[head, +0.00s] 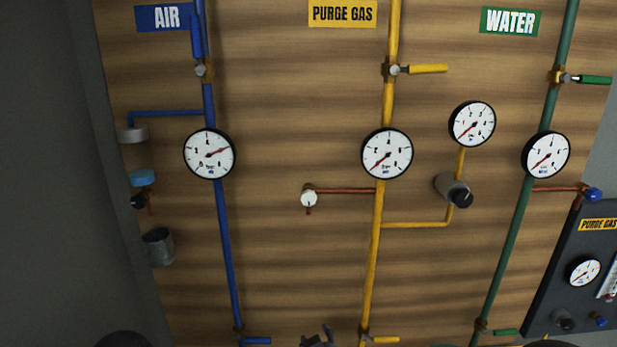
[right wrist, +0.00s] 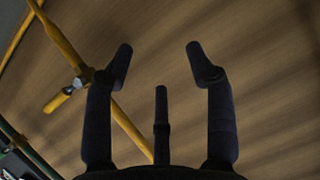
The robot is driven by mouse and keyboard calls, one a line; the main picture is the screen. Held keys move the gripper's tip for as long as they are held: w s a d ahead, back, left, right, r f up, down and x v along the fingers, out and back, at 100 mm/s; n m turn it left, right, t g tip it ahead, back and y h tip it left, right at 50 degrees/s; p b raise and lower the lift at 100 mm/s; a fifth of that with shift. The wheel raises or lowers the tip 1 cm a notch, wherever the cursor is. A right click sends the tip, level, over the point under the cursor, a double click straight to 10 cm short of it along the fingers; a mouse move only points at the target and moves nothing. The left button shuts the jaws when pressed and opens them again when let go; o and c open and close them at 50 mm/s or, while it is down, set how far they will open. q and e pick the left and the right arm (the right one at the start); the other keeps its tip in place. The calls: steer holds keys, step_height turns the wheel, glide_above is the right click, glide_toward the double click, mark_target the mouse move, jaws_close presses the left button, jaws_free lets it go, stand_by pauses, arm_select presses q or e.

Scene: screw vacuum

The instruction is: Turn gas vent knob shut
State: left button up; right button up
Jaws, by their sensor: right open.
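The yellow purge gas pipe (head: 372,265) runs down the wood panel. A thin red branch (head: 345,190) leads left from it to a small white round knob (head: 308,198). A grey knob with a black end (head: 453,190) sits on the yellow side branch under a gauge. The frames carry no label telling which is the vent knob. My right gripper (right wrist: 160,62) is open and empty in the right wrist view, with the yellow pipe (right wrist: 130,125) behind its fingers. Dark fingertips (head: 317,338) show at the bottom edge of the head view, below the white knob. My left gripper is not in view.
The purge gas gauge (head: 387,154) and a lever valve with a yellow handle (head: 428,69) are on the pipe. The blue air pipe (head: 226,250) is left, the green water pipe (head: 508,245) right. A dark instrument panel (head: 560,285) stands at lower right.

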step_height(320, 180, up, 18)
steer(key=s+a+t+p, duration=0.1)
steer(key=a+t+p, duration=0.1)
steer(key=t+p, duration=0.15)
steer(key=m+t+h+p, duration=0.2)
steer(key=p, duration=0.3)
glide_toward(309, 200)
steer(key=w, duration=0.9)
steer(key=shift+w+d+r+p, duration=0.1)
steer(key=shift+w+r+p, duration=0.1)
steer(key=shift+w+p, duration=0.2)
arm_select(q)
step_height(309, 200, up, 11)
arm_select(e)
steer(key=shift+s, duration=0.1)
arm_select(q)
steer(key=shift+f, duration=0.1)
arm_select(e)
jaws_close()
